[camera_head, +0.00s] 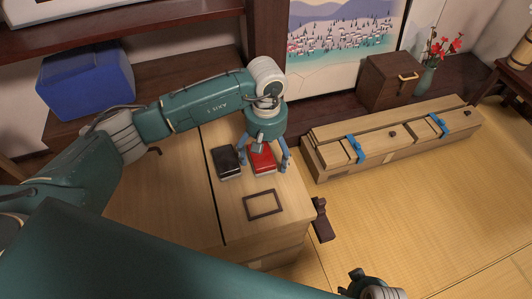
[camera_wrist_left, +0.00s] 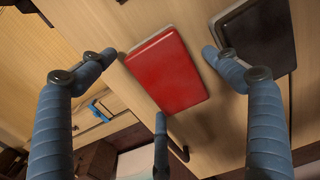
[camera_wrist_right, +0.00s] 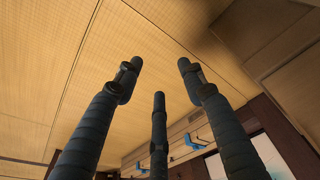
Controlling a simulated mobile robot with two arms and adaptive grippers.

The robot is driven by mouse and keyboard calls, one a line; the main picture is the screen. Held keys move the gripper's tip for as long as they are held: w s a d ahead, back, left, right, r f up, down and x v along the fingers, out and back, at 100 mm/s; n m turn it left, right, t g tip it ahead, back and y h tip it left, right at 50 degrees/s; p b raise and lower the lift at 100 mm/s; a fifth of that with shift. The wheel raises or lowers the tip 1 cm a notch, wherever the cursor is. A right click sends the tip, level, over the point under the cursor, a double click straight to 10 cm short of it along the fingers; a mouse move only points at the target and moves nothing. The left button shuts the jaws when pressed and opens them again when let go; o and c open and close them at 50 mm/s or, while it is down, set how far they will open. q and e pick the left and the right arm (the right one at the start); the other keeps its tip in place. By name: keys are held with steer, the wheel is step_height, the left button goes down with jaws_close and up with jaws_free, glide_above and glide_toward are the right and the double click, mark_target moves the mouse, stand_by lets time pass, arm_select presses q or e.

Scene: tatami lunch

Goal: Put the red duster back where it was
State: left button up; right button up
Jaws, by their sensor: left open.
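The red duster (camera_head: 263,161) is a red block lying on the light wooden table top, right of a black block (camera_head: 228,162). A thin dark rectangular outline (camera_head: 264,204) is on the table just in front of it. My left gripper (camera_head: 266,157) is over the red duster with its fingers spread on both sides. In the left wrist view the red duster (camera_wrist_left: 168,70) lies between the open fingers, and the black block (camera_wrist_left: 254,38) is beside one finger. Whether any finger touches the duster I cannot tell. My right gripper (camera_wrist_right: 160,75) is open and empty over the tatami.
A blue box (camera_head: 86,80) stands on the shelf at the back left. A long low wooden chest (camera_head: 395,138) with blue clips lies on the tatami (camera_head: 400,210) at right. A brown box (camera_head: 388,82) and a vase with red flowers (camera_head: 427,78) stand behind it.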

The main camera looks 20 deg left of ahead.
mark_target(266, 153)
arm_select(q)
steer(key=shift+r, duration=0.15)
step_height(266, 153, up, 12)
steer(key=p, duration=0.1)
arm_select(e)
steer(key=f, duration=0.2)
steer(key=s+f, duration=0.1)
steer(key=f, duration=0.1)
steer(key=shift+s+d, duration=0.1)
steer(key=shift+s, duration=0.1)
steer(key=shift+r, duration=0.1)
